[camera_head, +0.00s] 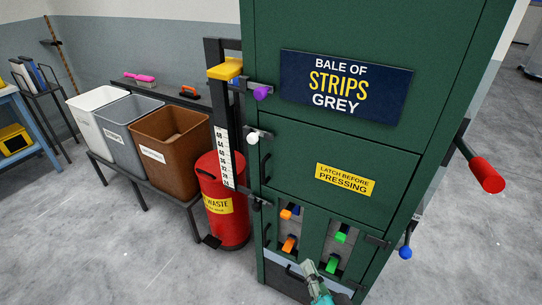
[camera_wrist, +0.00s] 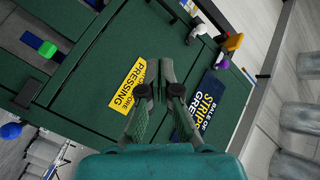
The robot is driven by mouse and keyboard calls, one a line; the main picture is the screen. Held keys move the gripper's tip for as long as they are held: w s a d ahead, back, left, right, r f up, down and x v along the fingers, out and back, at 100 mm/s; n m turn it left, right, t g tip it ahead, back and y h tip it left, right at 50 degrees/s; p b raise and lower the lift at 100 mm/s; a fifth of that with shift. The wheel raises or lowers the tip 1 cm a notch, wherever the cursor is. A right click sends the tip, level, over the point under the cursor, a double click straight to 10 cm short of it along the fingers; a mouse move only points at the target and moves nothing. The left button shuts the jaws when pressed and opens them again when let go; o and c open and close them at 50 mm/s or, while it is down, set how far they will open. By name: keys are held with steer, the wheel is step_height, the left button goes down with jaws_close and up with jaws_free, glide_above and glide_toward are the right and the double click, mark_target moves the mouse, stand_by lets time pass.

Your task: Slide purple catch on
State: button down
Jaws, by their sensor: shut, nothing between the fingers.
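The purple catch (camera_head: 262,93) is a purple knob on a dark grey bar at the left edge of the green press (camera_head: 375,50), level with the bale sign. It shows small in the wrist view (camera_wrist: 223,64). Whether its bar is engaged is too small to tell. My gripper (camera_head: 308,266) is low in front of the press in the head view, well below the catch and apart from it. In the wrist view its fingers (camera_wrist: 154,68) are shut and empty, with the green door behind them.
A white-knobbed catch (camera_head: 252,137) sits below the purple one. Orange and green catches (camera_head: 340,237) are on the lower panels. A red-gripped lever (camera_head: 486,175) sticks out at the right. A red bin (camera_head: 222,220) and a brown bin (camera_head: 170,137) stand left.

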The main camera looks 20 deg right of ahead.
steer(key=w+d+r+m+t+h, duration=0.1)
steer(key=w+r+m, duration=0.4)
steer(key=w+r, duration=0.3)
steer(key=w+d+r+m, duration=0.1)
steer(key=w+r+m, duration=0.5)
steer(key=r, duration=1)
steer(key=w, duration=0.3)
steer(key=shift+d+r+t+h, duration=0.15)
steer(key=shift+r+t+h, duration=0.2)
steer(key=shift+t+h, duration=0.05)
steer(key=shift+w, duration=0.1)
glide_toward(267, 92)
steer(key=w+d, duration=0.2)
steer(key=w, duration=0.1)
steer(key=shift+w+a+r, duration=0.3)
steer(key=shift+w+a, duration=0.4)
steer(key=shift+a, duration=0.05)
